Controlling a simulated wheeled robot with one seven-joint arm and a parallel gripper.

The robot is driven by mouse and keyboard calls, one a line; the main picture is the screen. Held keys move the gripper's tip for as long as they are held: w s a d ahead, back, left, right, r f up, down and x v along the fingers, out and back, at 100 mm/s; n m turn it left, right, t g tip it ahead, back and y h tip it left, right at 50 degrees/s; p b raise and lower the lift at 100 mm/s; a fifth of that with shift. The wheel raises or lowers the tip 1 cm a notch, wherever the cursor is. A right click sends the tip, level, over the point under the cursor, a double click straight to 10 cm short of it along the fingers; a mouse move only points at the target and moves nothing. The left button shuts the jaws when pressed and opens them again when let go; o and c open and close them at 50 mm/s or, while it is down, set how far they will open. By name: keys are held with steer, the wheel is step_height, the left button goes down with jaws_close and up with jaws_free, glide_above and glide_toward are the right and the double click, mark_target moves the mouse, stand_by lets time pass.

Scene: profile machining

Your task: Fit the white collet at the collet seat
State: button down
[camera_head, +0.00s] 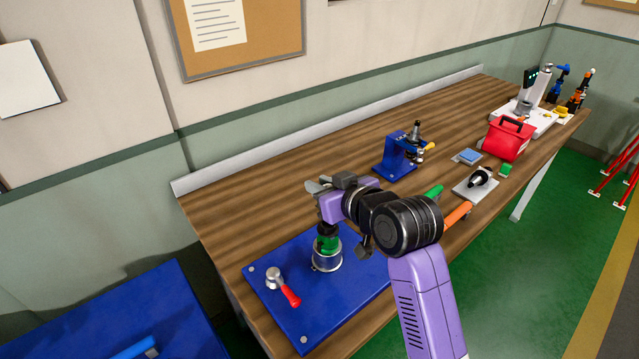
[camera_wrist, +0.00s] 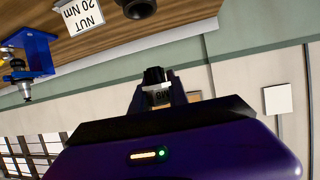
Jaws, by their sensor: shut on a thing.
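My gripper (camera_head: 316,187) is raised above the blue plate and points toward the wall. No part is clearly marked as the collet seat.
The blue plate (camera_head: 300,325) also bears a red-handled tool (camera_head: 285,288). A blue press (camera_head: 398,158) stands behind, also in the wrist view (camera_wrist: 38,52). A black part on a grey plate (camera_head: 480,180) and a red toolbox (camera_head: 508,140) are to the right. The table's far left is clear.

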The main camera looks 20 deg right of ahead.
steer(key=shift+s, duration=0.1)
steer(key=shift+f+b, duration=1.2)
steer(key=shift+f, duration=1.3)
steer(key=shift+f+b, duration=0.35)
steer(key=shift+f, duration=1)
stand_by(0.6)
steer(key=c, duration=1.2)
jaws_free()
steer(key=shift+c, duration=0.2)
steer(key=shift+o, duration=0.3)
steer(key=shift+s, duration=0.1)
steer(key=b+v, duration=0.1)
steer(key=v, duration=0.6)
steer(key=shift+s+r, duration=0.2)
steer(key=shift+s, duration=0.1)
steer(key=shift+d, duration=0.1)
